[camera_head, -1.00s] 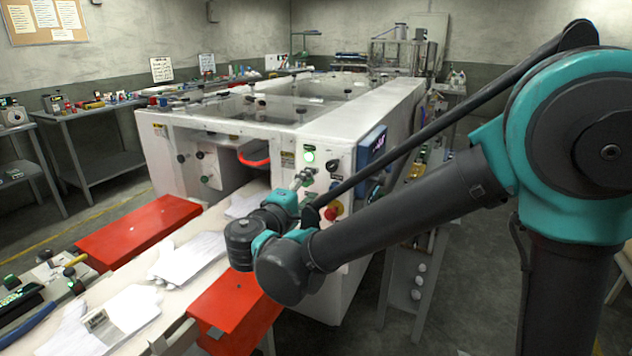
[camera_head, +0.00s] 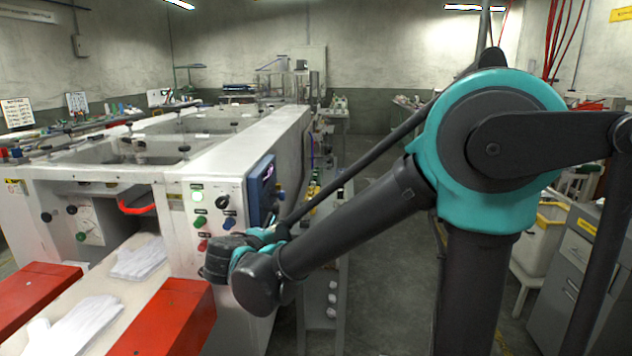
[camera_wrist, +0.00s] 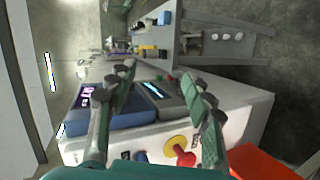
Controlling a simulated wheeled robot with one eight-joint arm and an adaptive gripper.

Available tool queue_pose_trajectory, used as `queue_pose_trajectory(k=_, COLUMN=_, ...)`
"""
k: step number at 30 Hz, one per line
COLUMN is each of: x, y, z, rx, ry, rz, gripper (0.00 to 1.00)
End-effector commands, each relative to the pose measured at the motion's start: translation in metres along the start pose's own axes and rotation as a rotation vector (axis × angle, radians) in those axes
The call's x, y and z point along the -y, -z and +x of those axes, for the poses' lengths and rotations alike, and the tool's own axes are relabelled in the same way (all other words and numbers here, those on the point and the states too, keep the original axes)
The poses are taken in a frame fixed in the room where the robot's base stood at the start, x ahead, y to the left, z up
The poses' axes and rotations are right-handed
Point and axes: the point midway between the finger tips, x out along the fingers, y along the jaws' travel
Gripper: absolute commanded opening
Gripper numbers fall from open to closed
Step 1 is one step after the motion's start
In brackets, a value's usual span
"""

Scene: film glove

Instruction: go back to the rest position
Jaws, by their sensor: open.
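My gripper shows in the wrist view (camera_wrist: 155,105) with its two fingers spread apart and nothing between them. Behind the fingers stand the machine's blue control box (camera_wrist: 120,108) and a red knob on a yellow disc (camera_wrist: 181,147). In the head view my arm is folded, its wrist end in front of the white machine's control panel (camera_head: 207,190). The fingers themselves are hidden there behind the wrist links.
White gloves lie on the conveyor belt (camera_head: 118,300), between two red blocks (camera_head: 175,318). The white machine (camera_head: 240,145) stands close to my wrist. A grey cabinet (camera_head: 575,265) and pale bin (camera_head: 540,245) stand at right.

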Motion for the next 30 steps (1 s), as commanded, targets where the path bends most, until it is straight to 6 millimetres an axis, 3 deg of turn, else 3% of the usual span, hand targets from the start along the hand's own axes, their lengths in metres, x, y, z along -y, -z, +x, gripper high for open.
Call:
queue_pose_trajectory(k=1, x=0.003, y=-0.027, z=0.018, rx=0.044, ry=0.046, rz=0.03, gripper=0.51)
queue_pose_trajectory(k=6, x=0.024, y=-0.104, z=0.058, rx=0.158, ry=0.214, rz=0.146, gripper=0.51)
queue_pose_trajectory(k=12, x=0.057, y=-0.188, z=0.078, rx=0.274, ry=0.394, rz=0.324, gripper=0.51)
queue_pose_trajectory(k=21, x=0.11, y=-0.282, z=0.07, rx=0.401, ry=0.615, rz=0.664, gripper=0.51)
queue_pose_trajectory(k=25, x=0.132, y=-0.308, z=0.058, rx=0.435, ry=0.688, rz=0.833, gripper=0.51)
queue_pose_trajectory(k=30, x=0.152, y=-0.327, z=0.043, rx=0.457, ry=0.75, rz=1.028, gripper=0.51)
